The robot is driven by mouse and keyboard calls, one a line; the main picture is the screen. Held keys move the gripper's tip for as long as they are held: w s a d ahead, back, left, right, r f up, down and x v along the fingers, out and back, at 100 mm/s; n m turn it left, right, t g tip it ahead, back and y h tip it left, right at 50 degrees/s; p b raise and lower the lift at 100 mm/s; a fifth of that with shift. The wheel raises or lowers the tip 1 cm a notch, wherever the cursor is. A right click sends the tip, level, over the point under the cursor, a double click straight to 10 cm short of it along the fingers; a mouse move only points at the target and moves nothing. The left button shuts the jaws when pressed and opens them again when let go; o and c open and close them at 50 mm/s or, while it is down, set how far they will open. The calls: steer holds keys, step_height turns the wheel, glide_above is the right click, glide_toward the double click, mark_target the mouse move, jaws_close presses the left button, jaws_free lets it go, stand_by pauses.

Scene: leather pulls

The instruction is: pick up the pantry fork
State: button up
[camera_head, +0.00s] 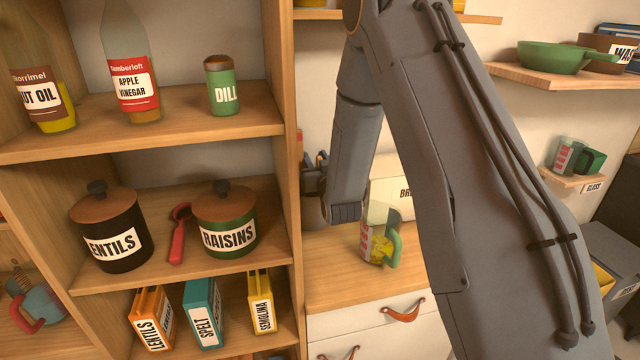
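No utensil that I can clearly make out as a fork shows in the head view. My gripper (314,176) is to the right of the utensil, outside the shelf's right side panel and above the counter. Its fingers are small and dark, so their opening cannot be made out.
The shelf side panel (284,150) stands between my gripper and the jars. Lentils, spelt and semolina boxes (203,312) stand on the lower shelf. A clear jug (379,238) with yellow contents is on the counter (335,290), below my arm. Bottles fill the upper shelf's left.

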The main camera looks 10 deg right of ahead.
mark_target(313, 115)
jaws_close()
steer(key=shift+r+b, duration=0.3)
steer(key=shift+r, duration=0.45)
step_height(313, 115, up, 10)
steer(key=b, duration=0.3)
steer(key=shift+r, duration=0.2)
steer(key=s, duration=1.5)
steer(key=shift+r+p, duration=0.2)
steer(key=shift+p, duration=0.15)
